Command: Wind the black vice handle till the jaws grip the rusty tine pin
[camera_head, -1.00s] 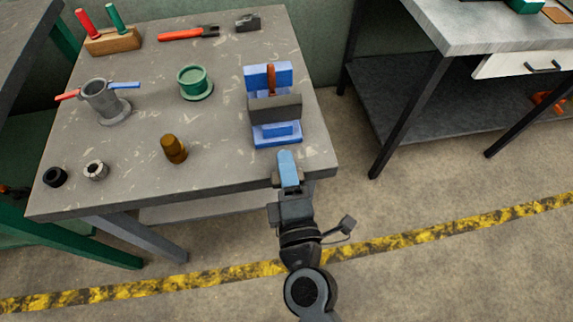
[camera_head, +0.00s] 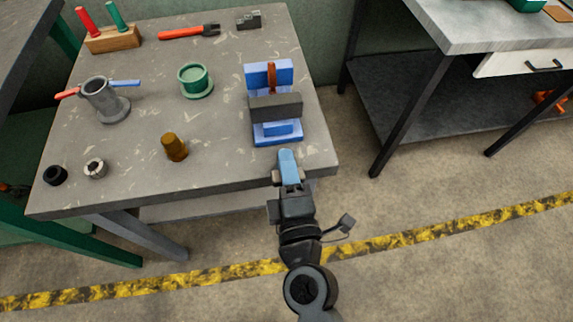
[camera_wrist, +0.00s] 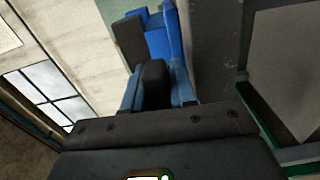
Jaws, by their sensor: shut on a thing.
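The blue vice (camera_head: 284,69) stands near the right edge of the grey bench, with a dark grey front jaw (camera_head: 275,107). The rusty tine pin (camera_head: 271,76) stands upright between the rear blue jaw and the front jaw; whether both jaws touch it I cannot tell. My gripper (camera_head: 287,160) is at the vice's front, by the bench edge. In the wrist view its two blue fingers are shut on the black vice handle (camera_wrist: 154,78), one on each side. The handle is hidden by my gripper in the head view.
A brown knob-like piece (camera_head: 174,147), a green round dish (camera_head: 195,80) and a grey pot (camera_head: 106,101) stand left of the vice. Red-handled pliers (camera_head: 190,31) lie at the back. Bare bench surrounds the vice, and open floor lies right of the bench.

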